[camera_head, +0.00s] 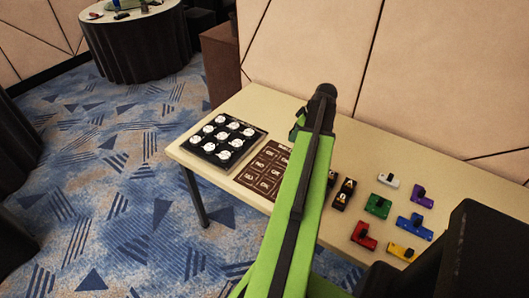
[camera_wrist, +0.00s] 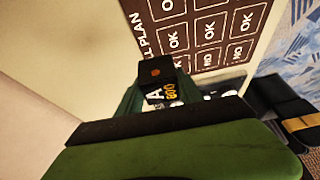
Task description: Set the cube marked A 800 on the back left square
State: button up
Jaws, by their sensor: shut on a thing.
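The black cube marked A 800 (camera_wrist: 155,92) is between the green fingers of my gripper (camera_wrist: 158,84) in the wrist view. Its lettering is white and orange, and an orange dot shows on another face. My gripper is shut on it. The brown plan board (camera_wrist: 200,8), with white-outlined squares marked OK or NO, lies beyond the cube. The board also shows in the head view (camera_head: 262,172), partly hidden by my green arm.
A black tray (camera_head: 203,153) with several white round pieces stands left of the board. Black blocks (camera_head: 343,194) and coloured blocks (camera_head: 378,206) sit right of my arm. A pale wall (camera_head: 430,80) runs behind the table. The table's back strip (camera_head: 400,150) is clear.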

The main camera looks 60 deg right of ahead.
jog(key=shift+s+a+r+p, duration=0.45)
jog(key=shift+s+r+p, duration=0.05)
jog(key=shift+s+f, duration=0.1)
jog(key=shift+f, duration=0.05)
jog(key=b, duration=0.7)
send_over(267, 152)
jog(key=s, duration=0.2)
notch_tip(267, 152, down, 7)
jog(key=shift+w+d+f, duration=0.1)
jog(key=shift+d, duration=0.05)
jog(key=shift+w, duration=0.15)
notch_tip(267, 152, down, 4)
jog(key=b, duration=0.4)
jog(key=shift+f+b, duration=0.15)
jog(key=shift+b, duration=0.25)
jog(key=shift+r, duration=0.25)
jog(key=shift+f, duration=0.2)
jog(key=o, duration=1.4)
jog(key=shift+r, duration=0.1)
